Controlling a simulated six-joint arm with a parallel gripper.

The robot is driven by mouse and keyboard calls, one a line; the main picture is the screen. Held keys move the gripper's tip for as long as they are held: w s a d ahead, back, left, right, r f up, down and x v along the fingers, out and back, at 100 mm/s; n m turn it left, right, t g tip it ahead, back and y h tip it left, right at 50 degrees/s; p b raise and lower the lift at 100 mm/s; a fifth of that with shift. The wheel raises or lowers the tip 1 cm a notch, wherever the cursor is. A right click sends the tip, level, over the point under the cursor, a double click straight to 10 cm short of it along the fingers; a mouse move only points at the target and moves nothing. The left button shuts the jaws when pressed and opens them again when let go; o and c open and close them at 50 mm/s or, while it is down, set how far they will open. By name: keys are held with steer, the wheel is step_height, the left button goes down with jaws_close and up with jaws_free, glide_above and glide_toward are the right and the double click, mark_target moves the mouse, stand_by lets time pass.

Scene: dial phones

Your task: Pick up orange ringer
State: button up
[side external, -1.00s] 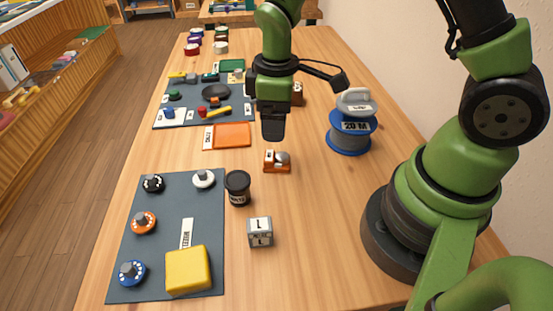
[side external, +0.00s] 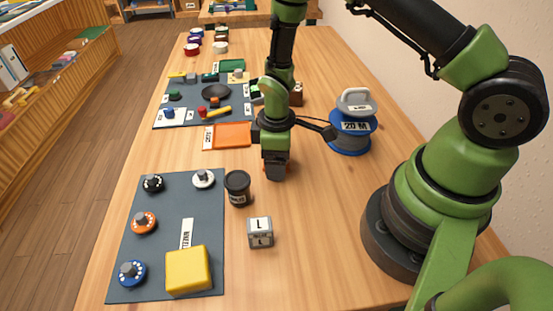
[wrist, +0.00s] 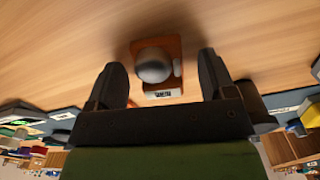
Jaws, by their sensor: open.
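The orange ringer (wrist: 153,66) has an orange base, a rounded grey bell and a white label. In the wrist view it sits on the table between my two fingers, with a gap on each side. In the side external view my gripper (side external: 275,172) points down over it and hides nearly all of it, leaving only slivers of orange. My gripper (wrist: 163,68) is open and empty, with its fingers straddling the ringer.
An orange tray (side external: 232,136) lies behind left. A blue spool (side external: 350,146) stands to the right. A slate mat (side external: 160,250) holds several dials and a yellow block.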

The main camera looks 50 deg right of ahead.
steer(key=c, duration=1.1)
